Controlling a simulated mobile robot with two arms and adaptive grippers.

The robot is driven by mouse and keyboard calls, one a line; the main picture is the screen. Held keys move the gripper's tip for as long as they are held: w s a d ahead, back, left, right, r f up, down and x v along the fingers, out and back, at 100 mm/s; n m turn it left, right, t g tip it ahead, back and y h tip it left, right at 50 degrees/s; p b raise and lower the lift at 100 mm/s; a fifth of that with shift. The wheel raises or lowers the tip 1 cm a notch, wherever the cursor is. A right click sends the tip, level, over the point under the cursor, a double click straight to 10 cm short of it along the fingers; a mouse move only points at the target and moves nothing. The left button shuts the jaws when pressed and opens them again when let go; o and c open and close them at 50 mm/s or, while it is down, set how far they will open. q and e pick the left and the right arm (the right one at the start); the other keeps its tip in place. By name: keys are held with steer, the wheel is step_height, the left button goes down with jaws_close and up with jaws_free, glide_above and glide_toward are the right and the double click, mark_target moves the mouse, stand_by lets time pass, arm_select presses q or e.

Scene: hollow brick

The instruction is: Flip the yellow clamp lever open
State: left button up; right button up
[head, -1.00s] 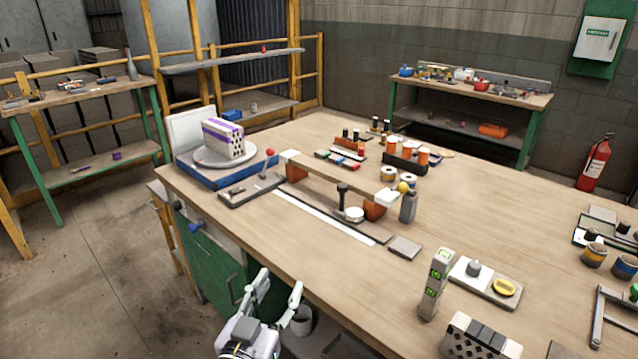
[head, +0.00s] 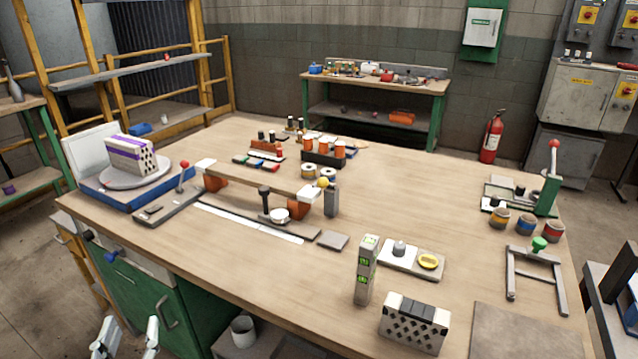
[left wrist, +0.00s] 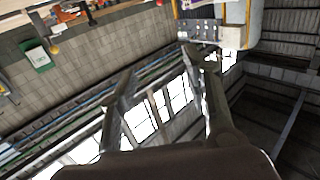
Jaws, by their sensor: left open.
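The clamp fixture holds a wooden bar (head: 258,181) across two orange blocks on the workbench. A yellow ball knob (head: 323,183), which looks like the end of the yellow clamp lever, sits low at the bar's right end, beside a white block (head: 308,194). The lever's arm is hard to make out. A red-knobbed lever (head: 183,173) stands up at the left end. My left gripper (head: 128,332) is open and empty at the bench's near side, well away from the yellow knob. Its spread fingers also show in the left wrist view (left wrist: 162,88). My right gripper is not in view.
A hollow brick (head: 131,155) stands on a turntable at the left. A grey post (head: 366,270) with green displays and a perforated brick (head: 415,325) stand near the front edge. A grey bottle (head: 331,200) stands close to the yellow knob.

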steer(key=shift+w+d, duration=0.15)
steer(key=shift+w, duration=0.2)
